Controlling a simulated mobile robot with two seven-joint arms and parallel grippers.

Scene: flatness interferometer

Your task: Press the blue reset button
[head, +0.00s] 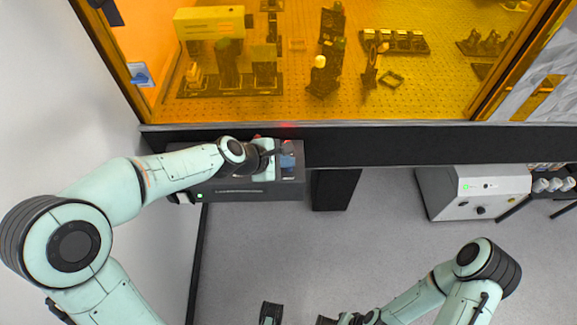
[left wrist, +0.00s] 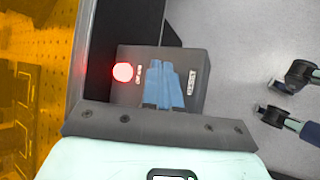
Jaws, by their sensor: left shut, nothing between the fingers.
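My left gripper (head: 287,160) is over the right end of a dark grey control box (head: 240,192). In the left wrist view its two blue fingers (left wrist: 163,82) are together with nothing between them. They point at the box's panel (left wrist: 130,96), between a glowing red round lamp (left wrist: 123,72) and a white label that seems to read RESET (left wrist: 192,82). I cannot make out the blue reset button apart from the blue fingers, which may cover it. Whether the fingertips touch the panel cannot be told. My right gripper (head: 297,316) is open and empty, low in the head view.
An orange-tinted enclosure with optics on a perforated plate (head: 300,105) lies behind a black front rail (head: 420,146). A white box with a green light (head: 475,190) stands on the right. The grey floor (head: 300,250) between is clear.

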